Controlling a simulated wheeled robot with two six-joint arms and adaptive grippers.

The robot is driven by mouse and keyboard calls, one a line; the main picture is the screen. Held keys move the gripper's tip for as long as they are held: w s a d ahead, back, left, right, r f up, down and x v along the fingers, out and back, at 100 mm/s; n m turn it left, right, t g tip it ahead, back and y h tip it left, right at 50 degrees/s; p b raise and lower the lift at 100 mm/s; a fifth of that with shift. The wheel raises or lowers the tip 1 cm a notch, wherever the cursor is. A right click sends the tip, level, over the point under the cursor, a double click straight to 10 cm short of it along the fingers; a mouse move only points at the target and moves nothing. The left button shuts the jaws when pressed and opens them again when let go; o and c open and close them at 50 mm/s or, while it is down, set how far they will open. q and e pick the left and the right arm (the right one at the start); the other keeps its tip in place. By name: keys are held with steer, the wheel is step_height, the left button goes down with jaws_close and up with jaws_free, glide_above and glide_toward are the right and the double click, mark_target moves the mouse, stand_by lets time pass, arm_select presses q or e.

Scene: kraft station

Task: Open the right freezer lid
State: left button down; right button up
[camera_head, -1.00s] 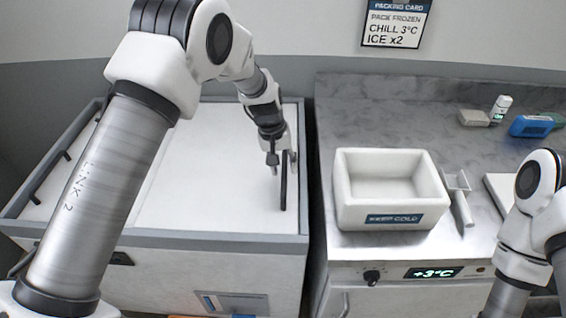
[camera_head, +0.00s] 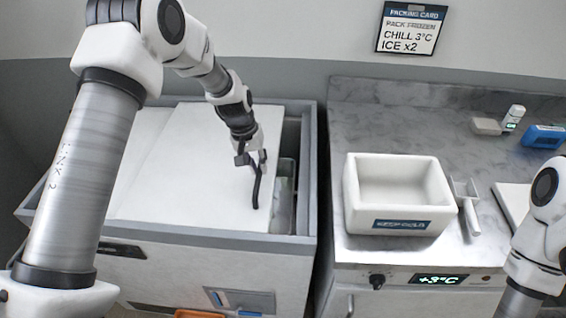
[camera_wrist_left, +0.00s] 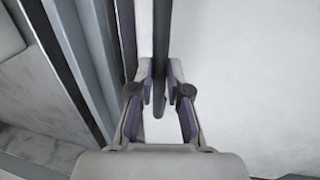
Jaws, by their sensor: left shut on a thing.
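The chest freezer (camera_head: 200,242) stands at the left with white sliding lids. The right freezer lid (camera_head: 197,180) sits shifted left, and a narrow opening (camera_head: 285,185) shows along the freezer's right side, with part of the inside visible. A dark bar handle (camera_head: 256,188) stands at the lid's right edge; it also shows in the left wrist view (camera_wrist_left: 161,45). My left gripper (camera_head: 252,160) is shut on this handle, its fingers on either side of it in the wrist view (camera_wrist_left: 160,85). My right arm shows at the right edge, but its gripper is out of view.
A counter (camera_head: 350,120) stands right of the freezer across a narrow gap. It bears a white foam box (camera_head: 397,215), a metal scoop (camera_head: 468,205), a blue item (camera_head: 543,136) and a small white bottle (camera_head: 514,117). A packing card (camera_head: 410,28) hangs on the wall.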

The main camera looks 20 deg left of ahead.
arm_select(q)
steer(key=p, duration=0.5)
glide_above(198, 175)
steer(key=shift+s, duration=0.3)
steer(key=c, duration=1.1)
jaws_free()
steer(key=shift+f, duration=0.1)
steer(key=shift+c, duration=0.2)
steer(key=shift+w+f, duration=0.1)
steer(key=shift+w, duration=0.1)
step_height(198, 175, up, 12)
steer(key=a, duration=0.2)
steer(key=shift+s+a, duration=0.15)
steer(key=shift+s, duration=0.15)
steer(key=shift+f, duration=0.15)
steer(key=shift+s, duration=0.1)
